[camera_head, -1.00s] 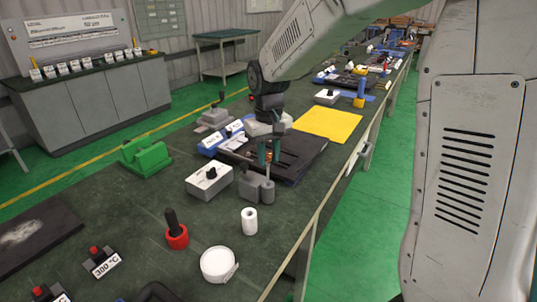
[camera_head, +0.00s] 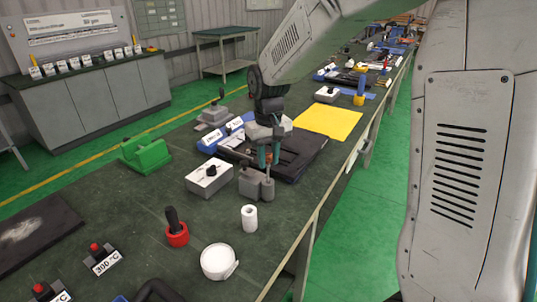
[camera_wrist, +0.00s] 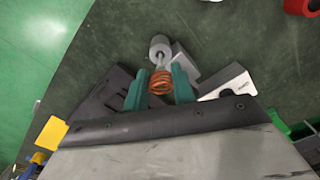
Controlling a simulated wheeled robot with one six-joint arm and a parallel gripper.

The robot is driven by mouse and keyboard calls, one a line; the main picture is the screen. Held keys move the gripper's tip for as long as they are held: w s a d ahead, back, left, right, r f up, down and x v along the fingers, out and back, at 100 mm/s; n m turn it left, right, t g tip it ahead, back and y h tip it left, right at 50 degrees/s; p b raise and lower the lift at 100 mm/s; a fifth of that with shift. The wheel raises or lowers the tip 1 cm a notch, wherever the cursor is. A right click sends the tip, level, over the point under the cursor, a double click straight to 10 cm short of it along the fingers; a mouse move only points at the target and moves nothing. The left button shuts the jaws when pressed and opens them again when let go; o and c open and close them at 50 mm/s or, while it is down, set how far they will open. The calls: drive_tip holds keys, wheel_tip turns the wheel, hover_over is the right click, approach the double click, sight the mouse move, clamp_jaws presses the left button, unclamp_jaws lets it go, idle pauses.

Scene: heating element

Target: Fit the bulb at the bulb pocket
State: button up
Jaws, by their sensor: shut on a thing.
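My gripper (camera_wrist: 158,88) has its teal fingers shut around an orange-copper coil (camera_wrist: 160,82), which I take to be part of the bulb. A thin stem runs from the coil to a grey cylinder (camera_wrist: 160,46); I cannot tell whether the stem is inside it. In the head view my gripper (camera_head: 264,160) hangs just above a grey block (camera_head: 250,183) with a round grey cylinder (camera_head: 267,189) at its side, likely the bulb pocket. The block also shows in the wrist view (camera_wrist: 185,62). The coil is not clear in the head view.
A dark tray (camera_head: 300,155) lies behind the gripper. A white-topped switch box (camera_head: 209,178) stands to the left. A white roll (camera_head: 249,218), a red-based black handle (camera_head: 177,234) and a white round tub (camera_head: 218,262) stand in front. The bench edge is at the right.

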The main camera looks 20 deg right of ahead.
sight(268, 164)
drive_tip(key=shift+f, duration=2.7)
drive_tip(key=o, duration=1.1)
drive_tip(key=shift+c, duration=0.2)
wheel_tip(268, 164, up, 8)
drive_tip(key=shift+f, duration=0.1)
drive_tip(key=s+d+r, duration=0.1)
drive_tip(key=s+r, duration=0.2)
drive_tip(key=s, duration=1.2)
drive_tip(key=s+d+r+m+t, duration=0.1)
drive_tip(key=s+r, duration=0.3)
drive_tip(key=s, duration=1)
drive_tip(key=shift+s+d, duration=0.35)
drive_tip(key=shift+d, duration=0.2)
